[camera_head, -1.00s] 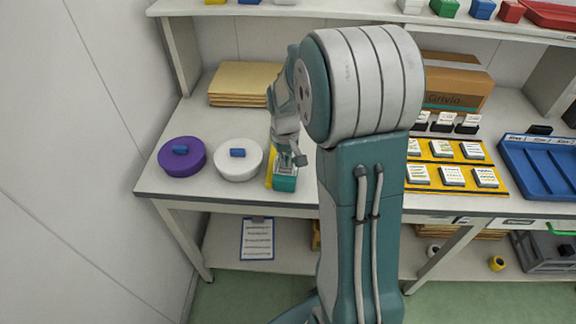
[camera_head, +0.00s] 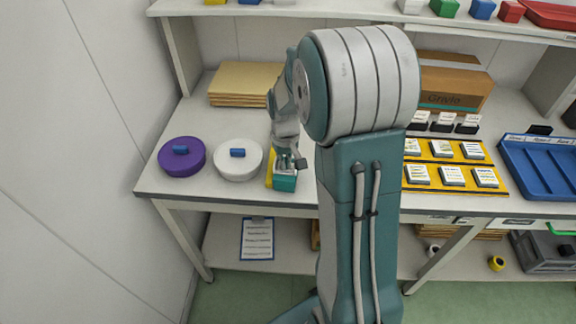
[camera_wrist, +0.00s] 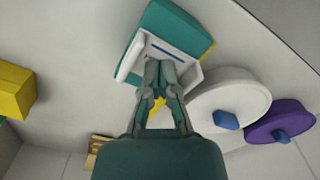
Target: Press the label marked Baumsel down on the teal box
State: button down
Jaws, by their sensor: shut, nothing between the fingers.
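The teal box (camera_head: 285,182) stands near the front edge of the table, right of the white round container. In the head view my gripper (camera_head: 292,163) is just above the box, partly blocked by my own arm.
A white round container (camera_head: 238,168) and a purple one (camera_head: 176,164), each with a blue knob, stand left of the box. Yellow-brown folders (camera_head: 243,84) lie behind. A yellow tray of labelled pieces (camera_head: 444,150) and a blue divided tray (camera_head: 540,168) are at the right.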

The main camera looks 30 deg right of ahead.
jog(key=shift+r, duration=3.55)
jog(key=shift+s+a+r, duration=0.1)
jog(key=shift+r, duration=0.05)
jog(key=s+a+r+t, duration=0.2)
jog(key=s+a+r, duration=0.3)
jog(key=s, duration=0.4)
jog(key=s+a+r+t, duration=0.3)
jog(key=s+a+r, duration=0.3)
jog(key=s, duration=0.4)
jog(key=shift+a+n+t, duration=0.3)
jog(key=shift+a+n, duration=0.1)
jog(key=shift+a, duration=0.35)
